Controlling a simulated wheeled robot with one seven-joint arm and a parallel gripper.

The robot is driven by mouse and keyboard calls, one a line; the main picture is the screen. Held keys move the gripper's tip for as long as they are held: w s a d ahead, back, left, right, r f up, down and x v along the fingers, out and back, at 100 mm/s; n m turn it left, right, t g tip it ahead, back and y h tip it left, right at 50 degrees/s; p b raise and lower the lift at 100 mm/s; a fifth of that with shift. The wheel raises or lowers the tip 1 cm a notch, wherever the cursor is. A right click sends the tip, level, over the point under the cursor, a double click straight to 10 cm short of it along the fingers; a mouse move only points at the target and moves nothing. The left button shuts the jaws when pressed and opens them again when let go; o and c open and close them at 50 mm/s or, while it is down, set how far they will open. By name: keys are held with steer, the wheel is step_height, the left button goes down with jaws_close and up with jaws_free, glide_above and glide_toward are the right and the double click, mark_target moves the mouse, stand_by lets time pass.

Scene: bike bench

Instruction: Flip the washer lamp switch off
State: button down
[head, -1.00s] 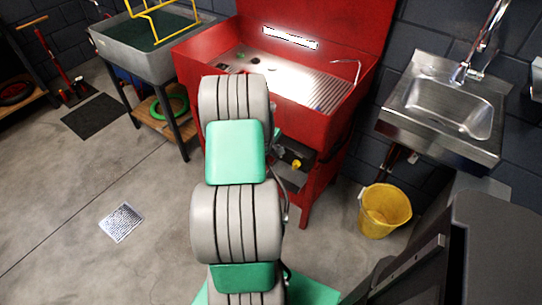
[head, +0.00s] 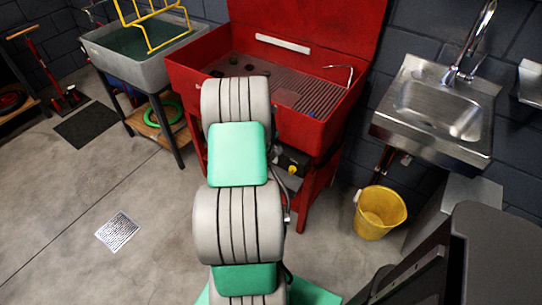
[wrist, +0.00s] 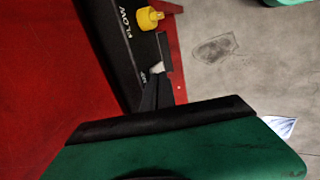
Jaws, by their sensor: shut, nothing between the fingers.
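The red parts washer (head: 320,135) stands behind my arm in the head view. Its lamp bar (head: 283,44) is plain white and not glowing. In the wrist view, its black control panel (wrist: 118,50) carries a yellow knob (wrist: 148,18) beside the word FLOW. A small pale piece (wrist: 157,70), perhaps the lamp switch, shows near a partly hidden label; its position is unclear. My gripper (wrist: 158,88) is shut and empty, its dark fingertips right at this pale piece. Contact cannot be told. In the head view my arm hides the gripper.
A grey tub (head: 130,50) with a yellow rack stands left of the washer. A steel sink (head: 440,105) is on the right wall, with a yellow bucket (head: 380,213) below it.

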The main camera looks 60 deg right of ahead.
steer(key=shift+a+r, duration=0.1)
steer(key=a+p+v, duration=0.1)
steer(key=p+v, duration=0.1)
steer(key=v, duration=0.9)
steer(key=shift+a, duration=0.4)
steer(key=shift+w, duration=0.1)
